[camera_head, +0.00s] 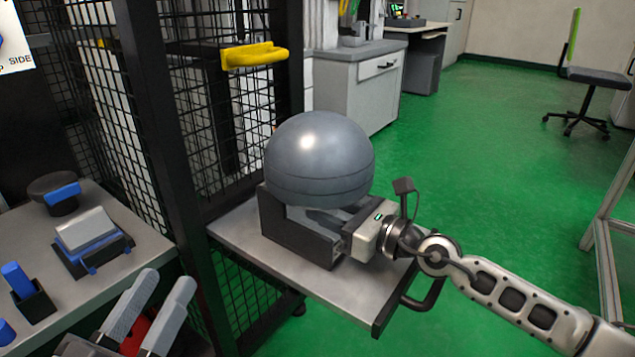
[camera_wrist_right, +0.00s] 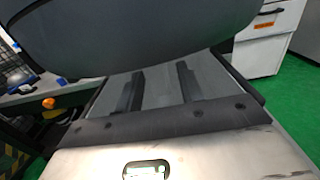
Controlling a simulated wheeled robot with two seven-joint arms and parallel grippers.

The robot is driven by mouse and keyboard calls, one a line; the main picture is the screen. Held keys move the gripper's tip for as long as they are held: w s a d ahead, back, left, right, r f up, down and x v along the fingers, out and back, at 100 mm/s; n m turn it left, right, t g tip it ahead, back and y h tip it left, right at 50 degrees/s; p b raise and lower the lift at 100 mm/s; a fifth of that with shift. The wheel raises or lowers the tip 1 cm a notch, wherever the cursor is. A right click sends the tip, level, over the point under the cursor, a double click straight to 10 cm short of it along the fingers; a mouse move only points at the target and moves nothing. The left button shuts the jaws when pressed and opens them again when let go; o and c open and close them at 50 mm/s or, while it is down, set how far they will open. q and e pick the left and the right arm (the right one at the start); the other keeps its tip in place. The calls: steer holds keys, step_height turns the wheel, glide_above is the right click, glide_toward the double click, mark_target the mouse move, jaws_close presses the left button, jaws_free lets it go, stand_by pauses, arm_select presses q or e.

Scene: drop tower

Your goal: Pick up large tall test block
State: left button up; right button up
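A blue upright block (camera_head: 17,279) stands in a small black holder at the left edge of the left table; I cannot tell for sure that it is the large tall test block. A grey-topped block (camera_head: 86,228) lies in a black and blue holder behind it. My left gripper (camera_head: 168,278) is open, its two light grey fingers apart at the front of this table, with no block between them. My right gripper (camera_head: 340,228) reaches under a big grey dome (camera_head: 320,160); in the right wrist view its two dark fingers (camera_wrist_right: 160,75) are apart.
The dome sits over a black cradle (camera_head: 287,235) on a metal shelf (camera_head: 235,233). A black post and mesh cage (camera_head: 180,140) stand between table and shelf. A round black piece with a blue part (camera_head: 55,195) is at the table's back.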

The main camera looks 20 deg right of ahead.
steer(key=shift+w+a, duration=0.1)
steer(key=shift+c, duration=0.4)
jaws_close()
stand_by(0.9)
steer(key=shift+r, duration=0.25)
